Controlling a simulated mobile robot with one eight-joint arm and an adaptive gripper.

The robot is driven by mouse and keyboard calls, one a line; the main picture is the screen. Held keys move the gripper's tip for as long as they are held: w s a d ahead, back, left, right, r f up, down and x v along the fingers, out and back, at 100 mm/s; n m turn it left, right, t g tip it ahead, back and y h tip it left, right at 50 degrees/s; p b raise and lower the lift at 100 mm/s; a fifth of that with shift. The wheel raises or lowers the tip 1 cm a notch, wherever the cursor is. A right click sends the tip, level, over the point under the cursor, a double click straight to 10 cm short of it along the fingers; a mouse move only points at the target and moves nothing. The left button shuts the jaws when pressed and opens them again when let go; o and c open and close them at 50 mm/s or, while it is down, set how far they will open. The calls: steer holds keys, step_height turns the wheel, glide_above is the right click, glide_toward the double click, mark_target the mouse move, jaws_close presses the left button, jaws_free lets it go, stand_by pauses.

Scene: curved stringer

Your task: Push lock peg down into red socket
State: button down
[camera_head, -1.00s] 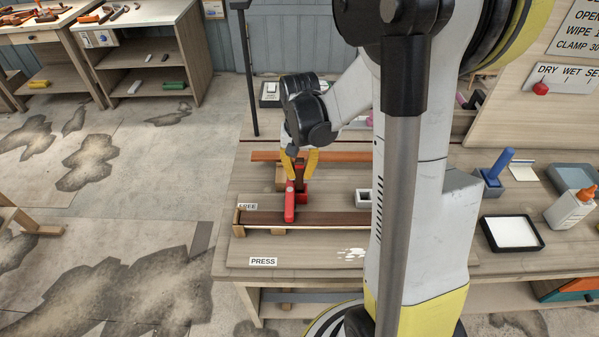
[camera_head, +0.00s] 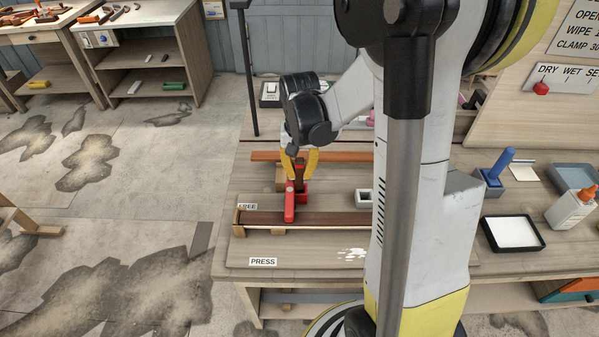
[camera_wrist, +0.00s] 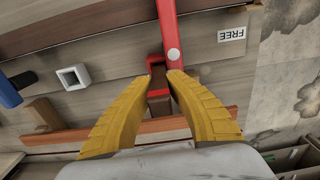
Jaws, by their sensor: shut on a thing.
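My gripper (camera_head: 299,161) has yellow fingers pointing down over the red socket (camera_head: 304,189). In the wrist view, my gripper's fingertips (camera_wrist: 165,68) are closed around a small dark brown peg (camera_wrist: 155,69). The peg stands at the red socket (camera_wrist: 159,94), beside the red lever arm (camera_wrist: 168,28). How deep the peg sits in the socket cannot be told. In the head view the red lever (camera_head: 289,204) reaches forward from the socket onto the dark brown strip (camera_head: 335,218), and the fingers partly hide the peg.
A "FREE" label (camera_head: 247,207) lies left of the lever and a "PRESS" label (camera_head: 263,261) lies in front. A reddish wooden strip (camera_head: 345,156) lies behind the socket. A white square ring (camera_head: 363,198) stands to the right. The board's front is mostly clear.

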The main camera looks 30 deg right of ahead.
steer(key=shift+f+b, duration=0.95)
steer(key=shift+f, duration=0.05)
stand_by(0.4)
steer(key=c, duration=1.4)
jaws_free()
steer(key=shift+r, duration=0.2)
step_height(320, 180, up, 12)
steer(key=shift+f, duration=0.1)
